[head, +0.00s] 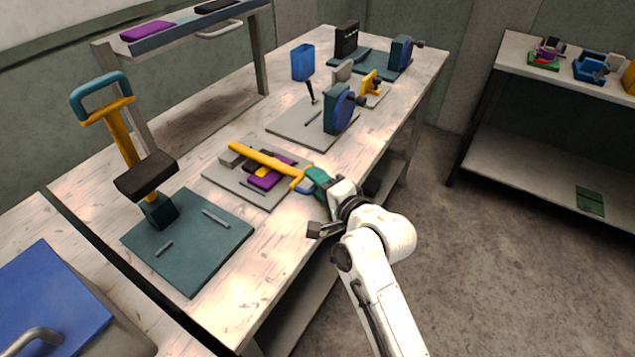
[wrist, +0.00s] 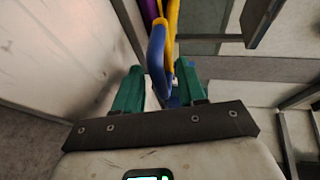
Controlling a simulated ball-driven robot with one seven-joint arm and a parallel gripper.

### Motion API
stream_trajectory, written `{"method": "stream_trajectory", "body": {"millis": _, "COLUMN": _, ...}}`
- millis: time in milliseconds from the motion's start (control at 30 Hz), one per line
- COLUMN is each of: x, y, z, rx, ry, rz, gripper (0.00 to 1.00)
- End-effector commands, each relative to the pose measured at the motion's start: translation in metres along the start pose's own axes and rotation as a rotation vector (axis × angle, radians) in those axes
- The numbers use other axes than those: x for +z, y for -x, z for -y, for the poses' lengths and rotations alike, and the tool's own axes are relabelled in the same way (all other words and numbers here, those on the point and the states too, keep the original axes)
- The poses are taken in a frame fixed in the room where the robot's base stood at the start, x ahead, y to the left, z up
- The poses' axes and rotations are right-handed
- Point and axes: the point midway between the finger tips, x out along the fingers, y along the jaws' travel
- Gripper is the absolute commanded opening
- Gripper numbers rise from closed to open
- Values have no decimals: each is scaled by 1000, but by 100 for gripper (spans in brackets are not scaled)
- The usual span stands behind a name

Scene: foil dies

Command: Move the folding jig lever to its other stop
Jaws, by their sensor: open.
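The folding jig lever is a yellow bar (head: 262,161) with a blue loop handle (head: 304,183) at its near right end. It lies over a grey plate (head: 222,176) that carries several purple, yellow and black pieces. My gripper (head: 315,183), with green fingers, is right at the blue handle. In the wrist view my gripper (wrist: 159,85) is open, and the blue handle (wrist: 156,50) reaches down between the two fingers. The yellow bar (wrist: 173,17) shows behind it. I cannot tell whether either finger touches the handle.
A tall press with a blue-topped yellow lever (head: 124,140) stands on a dark green plate (head: 196,262) to the left. Another grey plate (head: 290,127) with a blue-green device (head: 338,110) is beyond the jig. A raised shelf (head: 185,35) runs along the back. The floor (head: 480,270) at right is clear.

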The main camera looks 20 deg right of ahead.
Motion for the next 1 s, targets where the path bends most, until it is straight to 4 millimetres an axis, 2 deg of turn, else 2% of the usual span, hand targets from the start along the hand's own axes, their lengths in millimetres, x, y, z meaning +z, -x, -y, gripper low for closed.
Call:
{"method": "stream_trajectory", "body": {"millis": 267, "x": 0, "y": -1, "z": 0, "rx": 0, "ry": 0, "rz": 0, "gripper": 40}}
{"method": "stream_trajectory", "body": {"millis": 700, "x": 0, "y": -1, "z": -2, "rx": 5, "ry": 0, "rz": 0, "gripper": 0}}
{"method": "stream_trajectory", "body": {"millis": 1000, "x": 0, "y": -1, "z": -5, "rx": 11, "ry": 1, "rz": 1, "gripper": 0}}
